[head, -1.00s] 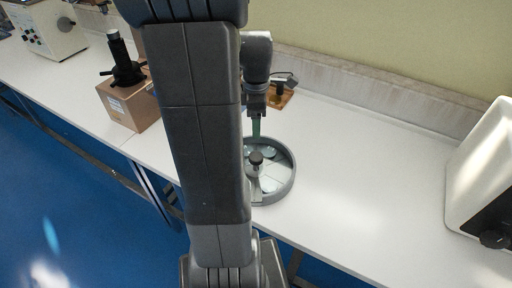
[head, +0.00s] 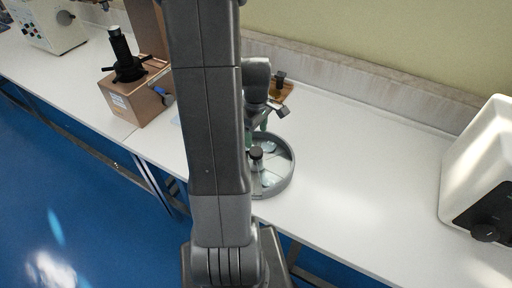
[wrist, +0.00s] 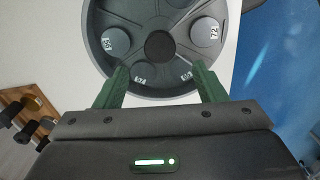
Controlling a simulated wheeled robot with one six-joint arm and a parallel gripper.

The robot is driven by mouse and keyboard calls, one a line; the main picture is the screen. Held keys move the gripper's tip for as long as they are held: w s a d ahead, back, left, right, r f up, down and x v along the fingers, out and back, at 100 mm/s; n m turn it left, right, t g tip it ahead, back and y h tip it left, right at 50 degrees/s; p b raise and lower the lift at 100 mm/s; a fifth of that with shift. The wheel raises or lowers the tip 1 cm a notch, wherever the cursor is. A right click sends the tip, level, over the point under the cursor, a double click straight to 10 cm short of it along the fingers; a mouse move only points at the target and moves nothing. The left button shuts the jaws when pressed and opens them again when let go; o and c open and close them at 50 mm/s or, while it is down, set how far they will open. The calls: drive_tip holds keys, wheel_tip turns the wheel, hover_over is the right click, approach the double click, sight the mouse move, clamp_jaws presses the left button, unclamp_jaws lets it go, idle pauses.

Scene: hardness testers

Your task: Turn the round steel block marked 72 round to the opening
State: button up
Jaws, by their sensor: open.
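The round steel block marked 72 (wrist: 204,31) sits at the right inside a round grey tray (wrist: 101,58), in the wrist view. Spokes and a dark central hub (wrist: 160,45) divide the tray. In the head view the tray (head: 288,178) stands on the bench, partly behind my arm. I cannot make out the opening.
A brown box (head: 140,100) with a black device (head: 126,62) on top stands left of my arm. A white machine (head: 482,165) stands at the far right. A small wooden-based item (head: 284,88) is behind the tray. The bench right of the tray is clear.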

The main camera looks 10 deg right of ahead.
sight(256, 151)
wheel_tip(256, 151, down, 8)
drive_tip(key=shift+r, duration=0.15)
idle(0.4)
drive_tip(key=c, duration=1.3)
drive_tip(key=shift+c, duration=0.4)
drive_tip(key=shift+n+b, duration=0.3)
drive_tip(key=shift+b, duration=0.05)
drive_tip(key=o, duration=1.4)
